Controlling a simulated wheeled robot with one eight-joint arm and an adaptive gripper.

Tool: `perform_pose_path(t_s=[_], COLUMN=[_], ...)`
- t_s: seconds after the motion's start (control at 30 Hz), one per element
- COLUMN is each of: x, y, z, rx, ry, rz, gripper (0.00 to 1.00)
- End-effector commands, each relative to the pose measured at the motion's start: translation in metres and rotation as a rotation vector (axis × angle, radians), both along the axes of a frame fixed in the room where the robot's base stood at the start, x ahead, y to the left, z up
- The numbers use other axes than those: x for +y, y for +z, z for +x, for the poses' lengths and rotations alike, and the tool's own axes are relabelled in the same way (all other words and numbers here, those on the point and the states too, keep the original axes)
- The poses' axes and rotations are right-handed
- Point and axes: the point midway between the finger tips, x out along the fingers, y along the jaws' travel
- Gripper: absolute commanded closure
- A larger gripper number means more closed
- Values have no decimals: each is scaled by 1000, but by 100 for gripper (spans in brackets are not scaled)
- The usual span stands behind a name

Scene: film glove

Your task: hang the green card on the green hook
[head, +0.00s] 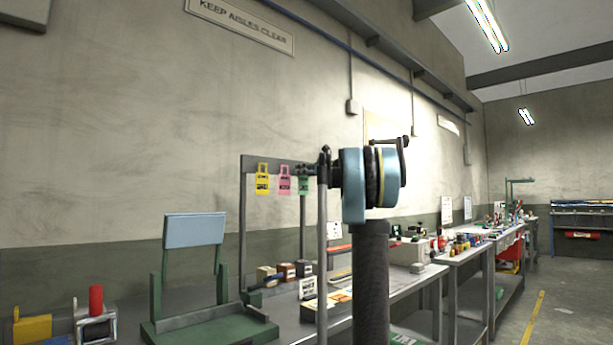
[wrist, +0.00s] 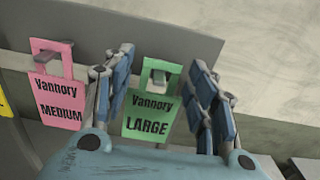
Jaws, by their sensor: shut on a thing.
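The green card (wrist: 148,118), printed "Vannory LARGE", hangs upright between the two fingers of my gripper (wrist: 160,75) in the wrist view. My gripper is shut on it, one finger along each side. A grey peg shows in the card's top opening; I cannot tell whether the card's weight rests on it. The green card (head: 304,186) also shows in the head view at the right end of the rail, beside my gripper (head: 306,170). The hook's own colour is not clear.
A pink card (wrist: 57,95) hangs just left of my gripper, and a yellow card (head: 262,182) hangs farther left. The dark rail (wrist: 200,48) runs behind them. Small boxes (head: 287,271) stand on the bench below. A green stand (head: 205,325) is at the left.

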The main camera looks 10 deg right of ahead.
Motion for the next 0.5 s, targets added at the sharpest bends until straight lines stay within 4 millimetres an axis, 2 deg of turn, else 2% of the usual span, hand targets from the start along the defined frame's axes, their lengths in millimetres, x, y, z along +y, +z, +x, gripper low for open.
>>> perform_pose_path(t_s=[0.23, 0.3, 0.37, 0.5], x=[0, 0, 0, 0], y=[0, 0, 0, 0], z=[0, 0, 0, 0], rx=[0, 0, 0, 0], ry=[0, 0, 0, 0], rz=[0, 0, 0, 0], gripper=[57, 37, 25, 25])
